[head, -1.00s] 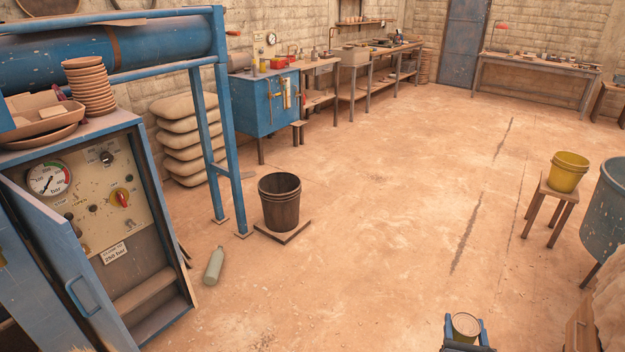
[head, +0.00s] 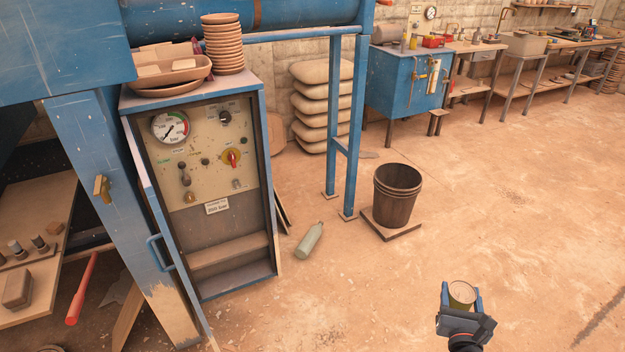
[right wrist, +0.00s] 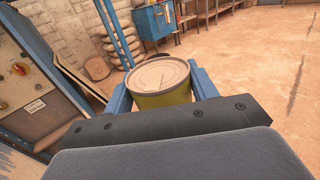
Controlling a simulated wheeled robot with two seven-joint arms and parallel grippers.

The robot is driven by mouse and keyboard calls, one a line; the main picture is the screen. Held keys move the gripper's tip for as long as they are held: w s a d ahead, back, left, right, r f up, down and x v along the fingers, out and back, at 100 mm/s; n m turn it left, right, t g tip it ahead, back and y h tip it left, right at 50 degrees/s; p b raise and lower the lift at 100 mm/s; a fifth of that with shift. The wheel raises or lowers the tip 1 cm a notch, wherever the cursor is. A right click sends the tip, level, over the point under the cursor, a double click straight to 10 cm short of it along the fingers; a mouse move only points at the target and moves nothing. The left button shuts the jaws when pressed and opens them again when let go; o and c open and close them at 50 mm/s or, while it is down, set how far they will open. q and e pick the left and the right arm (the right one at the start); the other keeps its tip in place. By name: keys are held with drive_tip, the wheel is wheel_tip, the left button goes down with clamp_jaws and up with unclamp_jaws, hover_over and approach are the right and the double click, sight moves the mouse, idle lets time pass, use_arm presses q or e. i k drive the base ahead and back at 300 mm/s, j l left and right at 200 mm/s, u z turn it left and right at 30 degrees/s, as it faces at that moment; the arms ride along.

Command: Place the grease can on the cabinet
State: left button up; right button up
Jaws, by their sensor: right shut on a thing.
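The grease can (head: 461,293) is a short yellow-green can with a pale round lid. My right gripper (head: 460,297) is shut on it, with a blue finger on each side, and holds it upright above the floor in the lower right of the head view. In the right wrist view the can (right wrist: 160,85) sits between the blue fingers. The blue cabinet (head: 268,180) stands left of centre in the head view, apart from the can, with its door open. Its top holds a stack of bowls (head: 224,45) and a tray (head: 168,72). My left gripper is not in view.
A brown bucket (head: 397,195) stands on a low board between the cabinet and the back benches. A green bottle (head: 309,240) lies on the floor by the cabinet. A red-handled tool (head: 82,290) leans at the left. The floor around my right gripper is clear.

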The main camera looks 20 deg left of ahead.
sight(234, 246)
drive_tip(key=i+l+u, duration=0.1)
drive_tip(key=u, duration=0.35)
drive_tip(key=i+l+u, duration=0.1)
drive_tip(key=u, duration=0.35)
drive_tip(key=l+u, duration=0.25)
drive_tip(key=u, duration=0.2)
drive_tip(key=i+l+u, duration=0.1)
drive_tip(key=l+u, duration=0.15)
drive_tip(key=u, duration=0.15)
